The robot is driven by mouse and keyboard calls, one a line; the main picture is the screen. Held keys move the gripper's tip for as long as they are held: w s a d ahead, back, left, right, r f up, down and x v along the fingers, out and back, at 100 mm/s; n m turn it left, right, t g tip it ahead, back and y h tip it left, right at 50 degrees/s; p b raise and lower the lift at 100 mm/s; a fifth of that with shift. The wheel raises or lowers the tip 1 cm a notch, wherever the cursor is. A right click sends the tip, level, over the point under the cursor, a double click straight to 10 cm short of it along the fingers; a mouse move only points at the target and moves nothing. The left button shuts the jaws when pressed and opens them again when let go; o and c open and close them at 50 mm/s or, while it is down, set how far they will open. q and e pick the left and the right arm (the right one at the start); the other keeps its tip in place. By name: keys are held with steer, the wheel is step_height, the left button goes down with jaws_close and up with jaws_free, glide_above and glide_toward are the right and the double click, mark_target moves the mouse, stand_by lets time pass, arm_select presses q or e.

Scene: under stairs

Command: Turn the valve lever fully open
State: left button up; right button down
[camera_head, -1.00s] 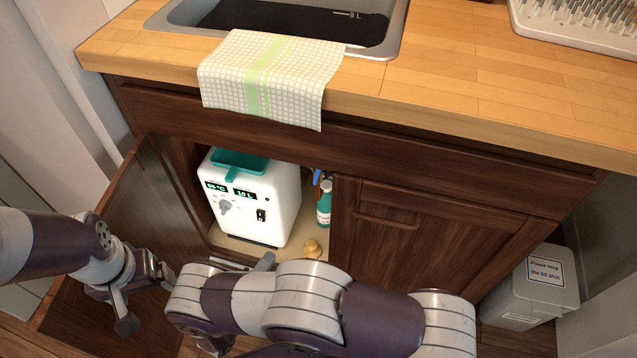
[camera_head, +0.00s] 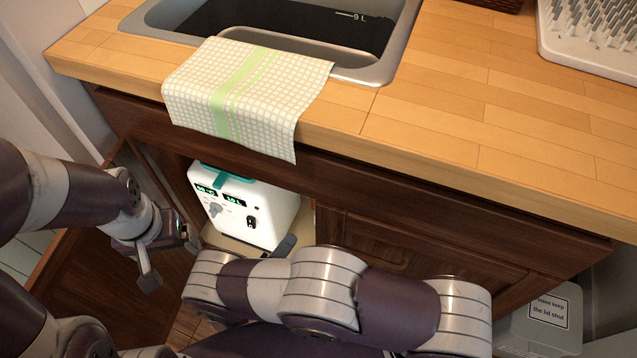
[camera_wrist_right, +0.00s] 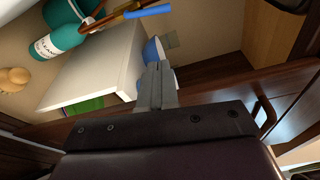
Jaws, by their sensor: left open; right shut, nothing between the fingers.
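In the right wrist view, a blue lever (camera_wrist_right: 146,12) sits on a copper pipe at the top, inside the cupboard under the sink. I take it for the valve lever. It is not visible in the head view. My right gripper (camera_wrist_right: 157,72) is shut and empty, its fingertips below the lever in the picture and apart from it. In the head view, part of my right gripper (camera_head: 286,246) shows at the cupboard opening, behind my arm. My left gripper (camera_head: 172,258) is open and empty, in front of the open cupboard door at the left.
A white appliance (camera_head: 240,207) with displays stands in the cupboard. The wrist view shows a teal cleaner bottle (camera_wrist_right: 60,35), a yellow duck-like figure (camera_wrist_right: 13,78) and a blue-white object (camera_wrist_right: 151,50) behind my fingers. A closed door (camera_head: 420,250) and the counter edge (camera_head: 400,146) bound the opening.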

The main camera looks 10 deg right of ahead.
steer(key=w+a+b+x, duration=0.2)
steer(key=x, duration=1)
steer(key=shift+w+d+r, duration=0.2)
steer(key=shift+d+r, duration=0.05)
steer(key=shift+r, duration=0.1)
steer(key=shift+w+a+r+b, duration=0.25)
steer(key=shift+w+a+b, duration=0.3)
steer(key=shift+w, duration=0.15)
